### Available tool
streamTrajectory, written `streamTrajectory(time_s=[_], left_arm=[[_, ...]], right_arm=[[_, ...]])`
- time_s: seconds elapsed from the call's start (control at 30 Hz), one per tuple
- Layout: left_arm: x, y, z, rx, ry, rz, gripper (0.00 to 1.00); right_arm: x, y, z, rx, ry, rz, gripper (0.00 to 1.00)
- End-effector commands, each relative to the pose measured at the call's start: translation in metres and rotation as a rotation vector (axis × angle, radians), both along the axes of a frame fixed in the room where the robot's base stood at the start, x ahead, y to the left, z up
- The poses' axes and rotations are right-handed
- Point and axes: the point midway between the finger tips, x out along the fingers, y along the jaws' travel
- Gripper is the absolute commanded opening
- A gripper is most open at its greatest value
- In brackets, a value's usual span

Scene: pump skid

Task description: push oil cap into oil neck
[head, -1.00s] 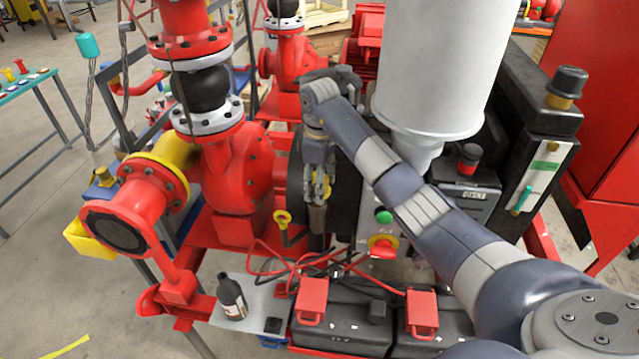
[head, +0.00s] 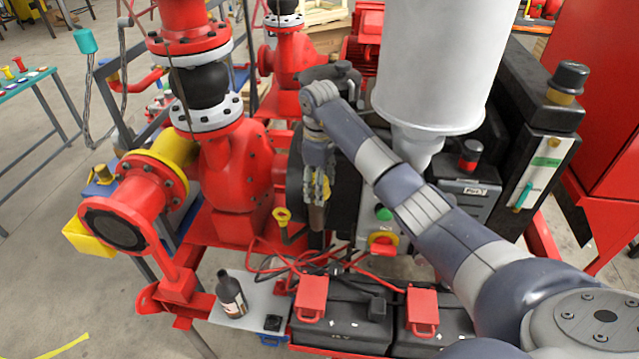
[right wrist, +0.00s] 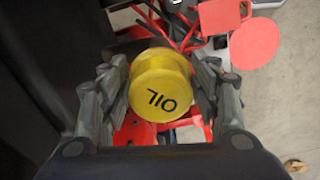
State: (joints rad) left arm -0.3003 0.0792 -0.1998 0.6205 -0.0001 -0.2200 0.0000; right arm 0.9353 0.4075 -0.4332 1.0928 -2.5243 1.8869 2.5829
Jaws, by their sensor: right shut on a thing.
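My right gripper (head: 318,190) points down beside the dark engine block, in the middle of the head view. In the right wrist view, my right gripper (right wrist: 160,95) has its fingers on both sides of the round yellow oil cap (right wrist: 160,88), shut on it. The cap's face with the black word OIL is toward the wrist camera. In the head view the fingers mostly hide the cap. A brownish upright tube (head: 316,218), possibly the oil neck, shows just below the fingertips. I cannot tell whether the cap touches it. My left gripper is not in view.
Red cables and black batteries (head: 340,318) lie below. A dark bottle (head: 231,294) stands on a grey plate.

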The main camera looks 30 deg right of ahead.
Motion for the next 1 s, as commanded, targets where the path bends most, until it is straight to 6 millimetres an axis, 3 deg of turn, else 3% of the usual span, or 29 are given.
streamTrajectory(time_s=[1.0], left_arm=[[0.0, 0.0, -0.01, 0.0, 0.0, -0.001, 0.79]], right_arm=[[0.0, 0.0, -0.021, 0.0, 0.0, 0.0, 0.28]])
